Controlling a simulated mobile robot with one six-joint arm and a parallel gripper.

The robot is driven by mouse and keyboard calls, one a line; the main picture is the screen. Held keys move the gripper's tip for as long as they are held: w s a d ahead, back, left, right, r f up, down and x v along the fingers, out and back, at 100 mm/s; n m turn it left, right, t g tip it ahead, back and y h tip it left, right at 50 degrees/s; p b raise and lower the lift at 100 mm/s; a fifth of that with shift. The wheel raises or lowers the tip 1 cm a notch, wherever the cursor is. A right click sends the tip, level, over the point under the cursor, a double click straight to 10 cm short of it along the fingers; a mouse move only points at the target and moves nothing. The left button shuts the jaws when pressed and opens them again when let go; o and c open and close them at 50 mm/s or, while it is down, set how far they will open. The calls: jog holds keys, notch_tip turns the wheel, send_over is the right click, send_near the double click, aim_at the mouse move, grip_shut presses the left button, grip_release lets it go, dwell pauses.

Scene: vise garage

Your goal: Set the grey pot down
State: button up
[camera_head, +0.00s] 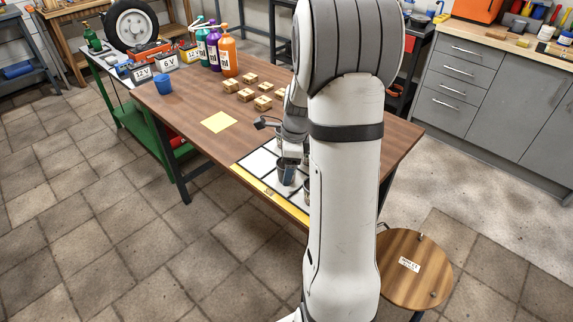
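A dark grey pot (286,174) shows just left of my arm, at the white gridded mat (257,164) on the table's near side. My gripper (290,162) points down at the pot's rim, and its fingers are small and partly merged with the pot. I cannot tell whether the fingers are closed on it, or whether the pot's base touches the mat. Another dark pot (306,186) shows in part beside my arm, which hides the rest of it. My arm also covers the right part of the mat.
The brown table (190,112) carries several small wooden blocks (247,95), a yellow sheet (218,122), a blue cup (162,85) and coloured bottles (228,56). A yellow strip (272,197) runs along the mat's front edge. A round stool (408,272) stands at right.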

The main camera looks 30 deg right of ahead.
notch_tip(320, 180, up, 12)
jog(key=d+p, duration=0.1)
jog(key=d, duration=0.1)
jog(key=s+a+n+t+h, duration=0.1)
jog(key=s+a+n, duration=1.5)
jog(key=n, duration=0.7)
jog(key=shift+s+a+r+t+h, duration=0.3)
jog(key=shift+s+r, duration=0.1)
jog(key=shift+s, duration=1)
